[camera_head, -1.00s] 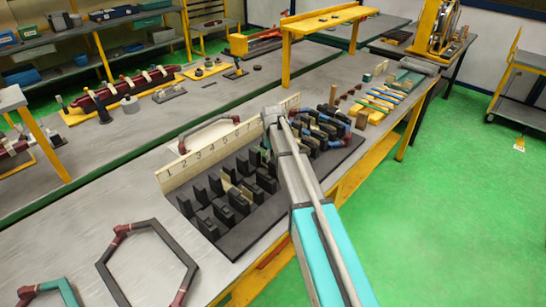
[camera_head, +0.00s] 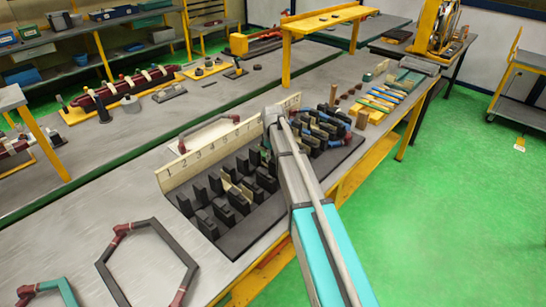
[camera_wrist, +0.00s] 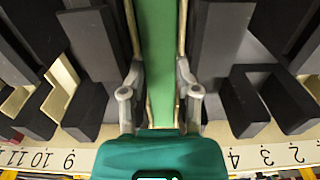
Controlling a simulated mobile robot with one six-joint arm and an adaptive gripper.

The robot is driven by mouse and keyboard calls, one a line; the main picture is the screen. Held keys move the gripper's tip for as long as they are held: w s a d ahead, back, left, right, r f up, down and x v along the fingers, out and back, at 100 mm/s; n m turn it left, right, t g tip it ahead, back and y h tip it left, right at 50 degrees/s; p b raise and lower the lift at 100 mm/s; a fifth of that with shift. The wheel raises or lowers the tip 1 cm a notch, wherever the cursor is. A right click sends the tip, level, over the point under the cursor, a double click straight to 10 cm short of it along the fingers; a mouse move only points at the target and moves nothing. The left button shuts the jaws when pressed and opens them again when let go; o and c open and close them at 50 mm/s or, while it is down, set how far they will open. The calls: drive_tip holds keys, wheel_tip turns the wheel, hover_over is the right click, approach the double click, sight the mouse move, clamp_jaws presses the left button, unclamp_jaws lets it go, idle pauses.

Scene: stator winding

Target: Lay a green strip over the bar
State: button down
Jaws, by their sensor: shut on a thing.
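In the wrist view, a long green strip (camera_wrist: 159,50) runs away from me between the two grey fingers of my gripper (camera_wrist: 160,98). My gripper is shut on it. The strip lies between two rows of black blocks, with thin cream edges along both sides. A bar beneath the strip cannot be made out. In the head view, my arm hides most of my gripper and the strip; only a small bit of green shows beside the arm, among the black blocks (camera_head: 230,197) of the slotted fixture.
A cream numbered rail (camera_head: 198,160) runs along the back of the fixture; it also shows in the wrist view (camera_wrist: 268,154). Dark hexagonal coils (camera_head: 150,265) lie at the front left. Several coloured strips (camera_head: 383,98) lie farther along the bench. A yellow stand (camera_head: 325,20) rises behind.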

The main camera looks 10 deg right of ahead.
drive_tip(key=shift+f+b, duration=0.4)
drive_tip(key=shift+f, duration=0.05)
idle(0.4)
drive_tip(key=shift+c, duration=1.3)
unclamp_jaws()
drive_tip(key=shift+r+p, duration=0.85)
drive_tip(key=shift+r, duration=0.05)
wheel_tip(320, 180, up, 8)
drive_tip(key=p, duration=0.7)
drive_tip(key=shift+f, duration=0.25)
drive_tip(key=shift+f, duration=0.25)
wheel_tip(320, 180, down, 9)
drive_tip(key=b, duration=0.8)
drive_tip(key=shift+r+b, duration=0.15)
drive_tip(key=shift+b, duration=0.2)
